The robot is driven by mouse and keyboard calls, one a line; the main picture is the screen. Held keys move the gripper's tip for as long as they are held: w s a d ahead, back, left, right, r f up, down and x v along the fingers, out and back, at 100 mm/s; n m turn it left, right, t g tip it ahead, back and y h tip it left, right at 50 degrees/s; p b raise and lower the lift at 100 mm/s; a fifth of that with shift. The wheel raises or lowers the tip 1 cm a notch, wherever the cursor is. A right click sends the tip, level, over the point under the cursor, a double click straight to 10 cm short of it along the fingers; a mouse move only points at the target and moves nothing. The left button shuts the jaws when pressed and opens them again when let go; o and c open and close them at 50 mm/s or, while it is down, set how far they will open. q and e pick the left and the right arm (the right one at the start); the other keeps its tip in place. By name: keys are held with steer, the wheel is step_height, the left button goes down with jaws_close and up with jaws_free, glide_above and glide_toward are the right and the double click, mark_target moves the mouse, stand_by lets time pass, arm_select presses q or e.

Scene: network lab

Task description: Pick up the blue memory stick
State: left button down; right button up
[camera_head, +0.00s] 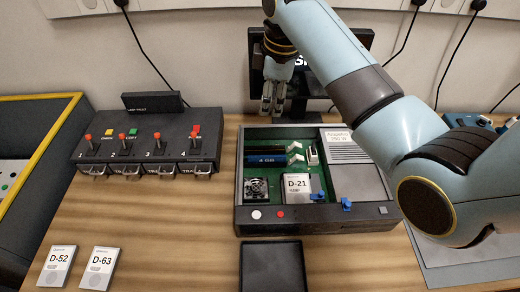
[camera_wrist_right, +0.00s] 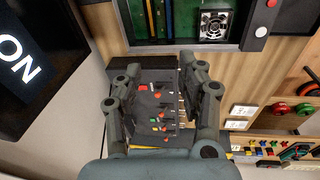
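The blue memory stick (camera_head: 272,159), marked 4 GB, lies along the board in the open computer case (camera_head: 240,190), beside a second dark stick (camera_head: 268,149). In the right wrist view, a blue stick (camera_wrist_right: 170,18) shows upright at the top edge, cut off by the frame. My right gripper (camera_head: 273,100) hangs behind the case's back edge, above and apart from the sticks. In the right wrist view its fingers (camera_wrist_right: 160,70) are spread with nothing held between them. My left gripper is not in view.
A monitor (camera_head: 318,78) stands behind the case, close to my right gripper. A switch box (camera_head: 150,140) with red-tipped levers is left of the case. A black tray (camera_head: 272,268) and cards D-52 (camera_head: 58,266) and D-63 (camera_head: 100,268) lie in front. The table's front left is mostly clear.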

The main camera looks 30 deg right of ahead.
steer(key=f, duration=0.2)
steer(key=b, duration=1)
glide_above(267, 156)
steer(key=s, duration=0.2)
step_height(267, 156, down, 9)
steer(key=f, duration=0.3)
steer(key=w+f, duration=0.1)
steer(key=f, duration=0.6)
steer(key=shift+w, duration=0.35)
steer(key=shift+r, duration=0.1)
steer(key=shift+c, duration=0.4)
jaws_close()
